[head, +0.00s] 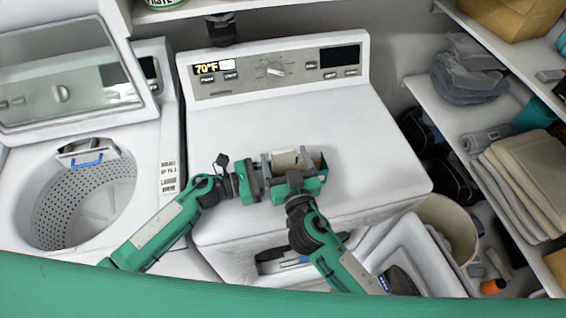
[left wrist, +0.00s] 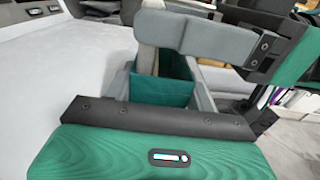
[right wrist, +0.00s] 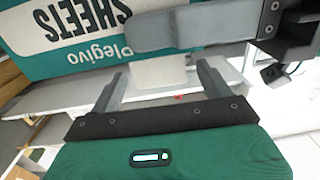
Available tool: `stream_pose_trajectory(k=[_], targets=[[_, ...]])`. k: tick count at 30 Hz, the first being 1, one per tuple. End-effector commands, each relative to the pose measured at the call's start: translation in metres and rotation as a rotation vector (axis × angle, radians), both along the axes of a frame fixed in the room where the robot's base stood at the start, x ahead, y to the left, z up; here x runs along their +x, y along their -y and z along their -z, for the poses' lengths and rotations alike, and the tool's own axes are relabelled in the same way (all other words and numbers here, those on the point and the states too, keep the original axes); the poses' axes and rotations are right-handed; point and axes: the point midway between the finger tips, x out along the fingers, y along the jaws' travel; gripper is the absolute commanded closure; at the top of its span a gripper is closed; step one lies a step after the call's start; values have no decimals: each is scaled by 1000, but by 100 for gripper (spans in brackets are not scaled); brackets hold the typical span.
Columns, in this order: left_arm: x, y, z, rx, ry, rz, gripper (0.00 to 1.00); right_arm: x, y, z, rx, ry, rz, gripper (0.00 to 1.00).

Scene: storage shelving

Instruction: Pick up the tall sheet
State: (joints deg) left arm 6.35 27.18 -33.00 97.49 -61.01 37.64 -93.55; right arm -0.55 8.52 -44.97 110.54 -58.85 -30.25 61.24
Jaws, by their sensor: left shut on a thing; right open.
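The sheet box (head: 284,160) is above the front of the white dryer's top, with its pale top part showing between my grippers. In the right wrist view the teal box (right wrist: 80,55) shows the word SHEETS upside down. In the left wrist view a teal part of the box (left wrist: 163,88) sits between my left gripper's fingers. My left gripper (head: 264,168) is shut on the box from the left. My right gripper (head: 296,165) is open beside the box, with its fingers apart. The grippers hide much of the box in the head view.
The dryer (head: 350,125) has a wide bare top behind the grippers. An open washer (head: 150,120) stands at the left. Shelves with folded cloths (head: 525,165) and a grey bundle (head: 468,75) stand at the right. A cream bin (head: 450,215) stands beside the dryer.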

Motion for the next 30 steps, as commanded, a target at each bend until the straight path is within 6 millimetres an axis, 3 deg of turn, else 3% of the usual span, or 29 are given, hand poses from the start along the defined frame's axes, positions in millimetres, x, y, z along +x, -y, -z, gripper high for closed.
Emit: stream_pose_trajectory(k=[6,14,23,30], targets=[[0,0,0,0,0,0,70,18,-6,0,-1,0,1,20],[0,0,0,0,0,0,70,20,-7,0,0,0,1,20],[0,0,0,0,0,0,70,20,-7,0,0,0,1,75],[0,0,0,0,0,0,70,20,-7,-1,0,0,1,78]])
